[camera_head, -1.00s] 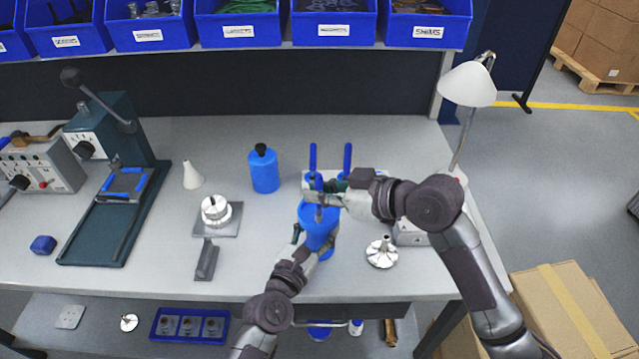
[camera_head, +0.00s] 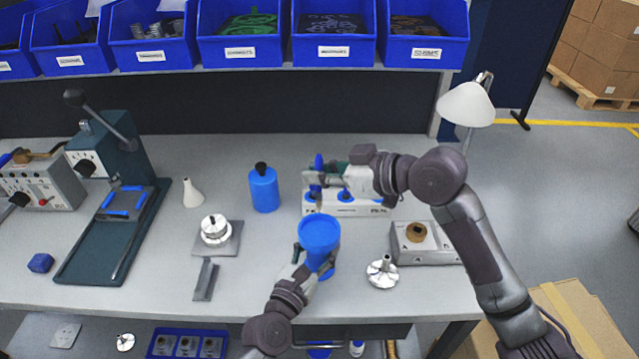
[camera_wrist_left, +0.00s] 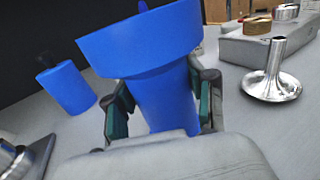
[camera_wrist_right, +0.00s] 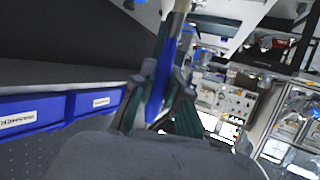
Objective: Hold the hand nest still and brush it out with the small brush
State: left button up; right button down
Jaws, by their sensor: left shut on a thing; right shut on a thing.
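The hand nest is a blue cup with a wide round rim (camera_head: 319,231) and a narrower body; it stands upright near the bench front. My left gripper (camera_head: 318,270) is shut around its body, and the left wrist view shows the nest (camera_wrist_left: 160,75) between both fingers. My right gripper (camera_head: 316,178) is shut on the small brush (camera_head: 319,161), behind and above the nest and apart from it. The brush's blue handle (camera_wrist_right: 160,85) shows between the fingers in the right wrist view. I cannot make out its bristles.
A white labelled rack (camera_head: 345,209) with blue holders stands just behind the nest. A metal flared part (camera_head: 382,272) and a grey box with a brass knob (camera_head: 405,250) are to the right. A blue bottle (camera_head: 264,188) is at the left. Bare bench lies between bottle and nest.

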jog(key=shift+r, duration=1.15)
pick_arm(q)
jog(key=o, duration=1.4)
jog(key=shift+c, duration=0.2)
jog(key=v, duration=1.2)
jog(key=shift+d, duration=0.1)
pick_arm(e)
jog(key=shift+d, duration=0.1)
